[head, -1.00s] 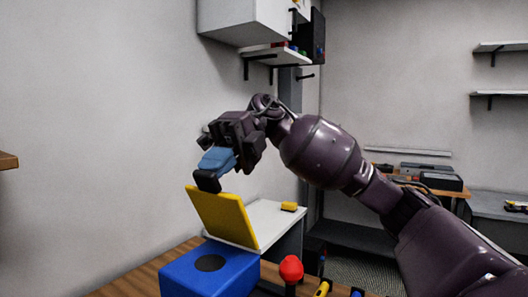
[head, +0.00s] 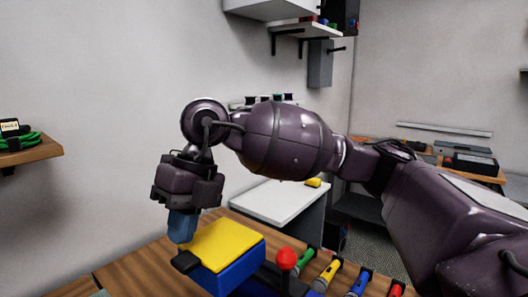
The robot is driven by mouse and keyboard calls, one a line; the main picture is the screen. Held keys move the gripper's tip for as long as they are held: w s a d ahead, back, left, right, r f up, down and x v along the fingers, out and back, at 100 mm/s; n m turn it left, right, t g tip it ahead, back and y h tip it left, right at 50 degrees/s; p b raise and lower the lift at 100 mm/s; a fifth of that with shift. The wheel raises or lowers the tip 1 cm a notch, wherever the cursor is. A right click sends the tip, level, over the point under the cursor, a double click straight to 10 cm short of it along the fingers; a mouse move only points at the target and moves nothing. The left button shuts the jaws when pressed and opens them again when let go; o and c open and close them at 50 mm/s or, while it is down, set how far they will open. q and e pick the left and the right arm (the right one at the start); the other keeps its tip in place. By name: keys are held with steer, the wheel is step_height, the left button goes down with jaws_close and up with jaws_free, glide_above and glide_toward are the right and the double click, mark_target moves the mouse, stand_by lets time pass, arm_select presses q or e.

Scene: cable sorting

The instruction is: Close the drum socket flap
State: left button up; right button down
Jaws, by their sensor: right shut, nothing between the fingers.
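The drum socket is a blue box (head: 245,269) on the wooden bench. Its yellow flap (head: 226,242) lies down flat over the top and covers the round dark hole. A black tab (head: 185,262) sticks out from the flap's near left edge. My right gripper (head: 181,238) points down at the flap's left edge, just behind the tab. Its blue fingers are shut with nothing between them. I cannot tell whether the fingertips touch the flap. My left gripper is not in view.
A red knob (head: 287,259) stands close right of the box. Several coloured handles, among them a yellow one (head: 328,273), line the bench to its right. A white table (head: 275,202) stands behind. A wall shelf (head: 38,151) at left holds a green cable (head: 20,141).

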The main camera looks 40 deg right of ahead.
steer(key=shift+x, duration=1.35)
steer(key=shift+f, duration=0.3)
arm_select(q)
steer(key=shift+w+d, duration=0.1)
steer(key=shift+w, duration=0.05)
arm_select(e)
steer(key=shift+f, duration=0.15)
steer(key=shift+s, duration=0.1)
steer(key=shift+r, duration=0.3)
step_height(320, 180, up, 4)
steer(key=shift+p, duration=1.1)
steer(key=r, duration=0.3)
steer(key=shift+s+a, duration=0.1)
steer(key=shift+a, duration=0.15)
step_height(320, 180, up, 7)
glide_above(176, 261)
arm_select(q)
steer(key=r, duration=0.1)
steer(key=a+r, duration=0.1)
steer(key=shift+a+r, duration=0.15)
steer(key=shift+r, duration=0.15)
arm_select(e)
steer(key=shift+d, duration=0.3)
